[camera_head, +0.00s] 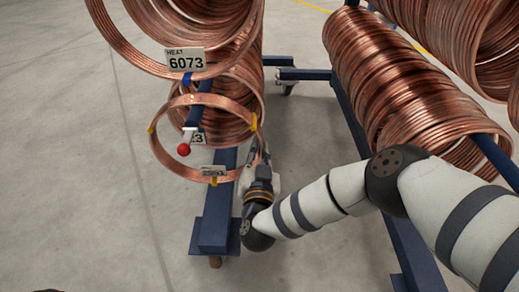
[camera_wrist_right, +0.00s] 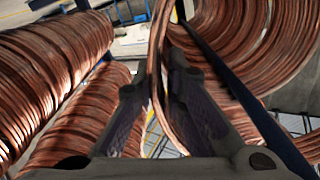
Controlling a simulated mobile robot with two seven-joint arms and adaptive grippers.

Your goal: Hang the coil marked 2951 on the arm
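A thin copper coil (camera_head: 156,150) with yellow ties hangs from its right side in my right gripper (camera_head: 258,158). Its small tag (camera_head: 213,171) at the bottom is too blurred to read surely. The blue rack arm (camera_head: 201,103) ends in a red ball (camera_head: 184,150), which shows inside the coil's ring. I cannot tell how far the arm passes through it. In the right wrist view, the coil (camera_wrist_right: 158,72) runs between the two fingers of the right gripper (camera_wrist_right: 164,62), which are closed about it. My left gripper is out of view.
A larger coil tagged 6073 (camera_head: 186,61) hangs above, and more coils with a partly hidden tag (camera_head: 198,138) hang behind the held one. Thick coils (camera_head: 385,85) fill the rack at right. The floor (camera_head: 70,170) at left is clear.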

